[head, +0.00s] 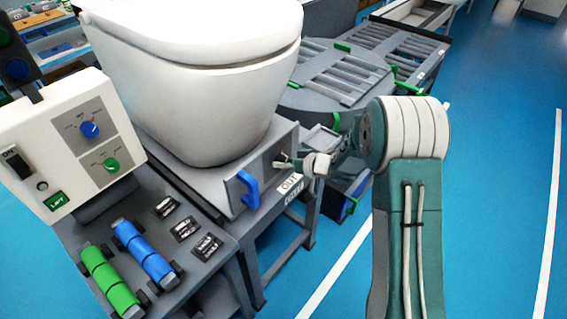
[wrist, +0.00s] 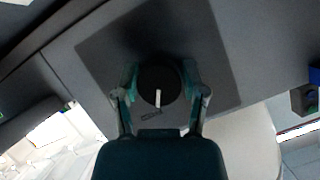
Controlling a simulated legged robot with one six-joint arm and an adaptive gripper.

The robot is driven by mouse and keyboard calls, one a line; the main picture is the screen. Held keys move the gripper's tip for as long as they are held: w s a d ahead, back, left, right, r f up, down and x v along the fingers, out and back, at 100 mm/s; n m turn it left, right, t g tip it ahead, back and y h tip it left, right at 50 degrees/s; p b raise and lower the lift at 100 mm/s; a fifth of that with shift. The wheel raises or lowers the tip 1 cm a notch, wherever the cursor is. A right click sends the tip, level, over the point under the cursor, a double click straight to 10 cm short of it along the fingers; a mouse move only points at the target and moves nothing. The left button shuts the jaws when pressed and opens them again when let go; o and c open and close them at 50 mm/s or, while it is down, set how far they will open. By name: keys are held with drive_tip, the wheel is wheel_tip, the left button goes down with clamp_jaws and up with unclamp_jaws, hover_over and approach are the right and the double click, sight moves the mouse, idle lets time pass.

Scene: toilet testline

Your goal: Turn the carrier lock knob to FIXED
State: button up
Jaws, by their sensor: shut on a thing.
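The carrier lock knob (wrist: 160,78) is a round black knob with a white pointer line, on a dark square plate in the wrist view. The pointer points down in that picture, toward a small label (wrist: 151,115) too small to read. My gripper (wrist: 160,88) has one finger on each side of the knob and is shut on it. In the head view my gripper (head: 287,161) is at the front face of the grey carrier (head: 222,190) under the white toilet (head: 205,85). The knob is too small and covered to make out there.
A blue handle (head: 248,189) sits left of my gripper, above an "OUT" label (head: 290,184). A control box (head: 70,140) with blue and green knobs stands at left. Blue (head: 145,252) and green (head: 110,284) cylinders lie on the bench. Blue floor is free at right.

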drive_tip(key=shift+m+g+y, duration=0.4)
drive_tip(key=shift+m+y, duration=0.1)
drive_tip(key=shift+m, duration=0.2)
drive_tip(key=o, duration=1.1)
drive_tip(key=shift+w+d+f, duration=0.1)
drive_tip(key=shift+o, duration=0.2)
drive_tip(key=v, duration=1.2)
drive_tip(key=shift+w, duration=0.1)
